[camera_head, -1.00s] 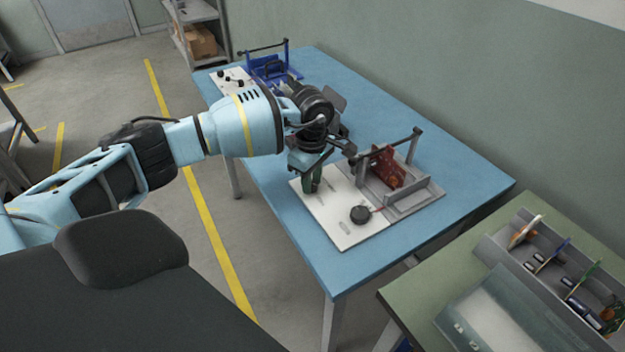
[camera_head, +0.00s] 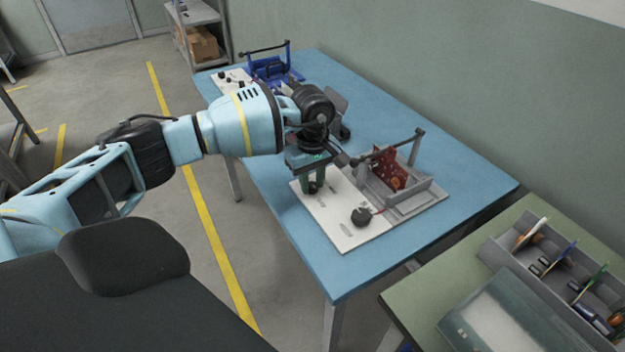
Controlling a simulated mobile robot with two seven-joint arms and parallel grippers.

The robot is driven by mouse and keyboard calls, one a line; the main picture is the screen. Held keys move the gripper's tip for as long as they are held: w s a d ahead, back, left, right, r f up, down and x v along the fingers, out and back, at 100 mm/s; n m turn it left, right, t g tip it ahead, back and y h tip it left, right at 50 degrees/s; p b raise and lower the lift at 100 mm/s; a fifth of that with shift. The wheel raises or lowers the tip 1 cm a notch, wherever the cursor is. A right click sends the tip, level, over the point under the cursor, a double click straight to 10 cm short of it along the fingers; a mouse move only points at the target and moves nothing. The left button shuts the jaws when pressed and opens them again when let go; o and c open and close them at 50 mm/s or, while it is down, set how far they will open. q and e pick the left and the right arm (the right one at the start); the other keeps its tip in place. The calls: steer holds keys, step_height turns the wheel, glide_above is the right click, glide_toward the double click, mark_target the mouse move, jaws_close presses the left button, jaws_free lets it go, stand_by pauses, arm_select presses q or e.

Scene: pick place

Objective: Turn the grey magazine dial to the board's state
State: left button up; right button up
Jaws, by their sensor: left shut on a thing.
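The grey magazine (camera_head: 428,192) stands on a white panel (camera_head: 345,236) on the blue table and holds a red board (camera_head: 388,168). A black round knob (camera_head: 361,217) sits at the panel's front, with a red wire by it. A second small dark knob (camera_head: 317,188) is at the panel's left. My left gripper (camera_head: 314,186) points down there, its green fingers around this second knob and shut on it. The fingers hide part of the knob, and its pointing direction cannot be told. My right gripper is out of view.
A blue magazine (camera_head: 272,73) with its own white panel (camera_head: 226,83) and dark knobs stands at the table's far end. A green table (camera_head: 412,298) at lower right bears a grey divided tray (camera_head: 510,258) with boards and parts. The blue table's right side is clear.

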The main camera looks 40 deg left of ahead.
mark_target(312, 184)
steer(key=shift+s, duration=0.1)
arm_select(q)
steer(key=o, duration=1)
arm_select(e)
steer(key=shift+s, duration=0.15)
arm_select(q)
steer(key=shift+r, duration=3.95)
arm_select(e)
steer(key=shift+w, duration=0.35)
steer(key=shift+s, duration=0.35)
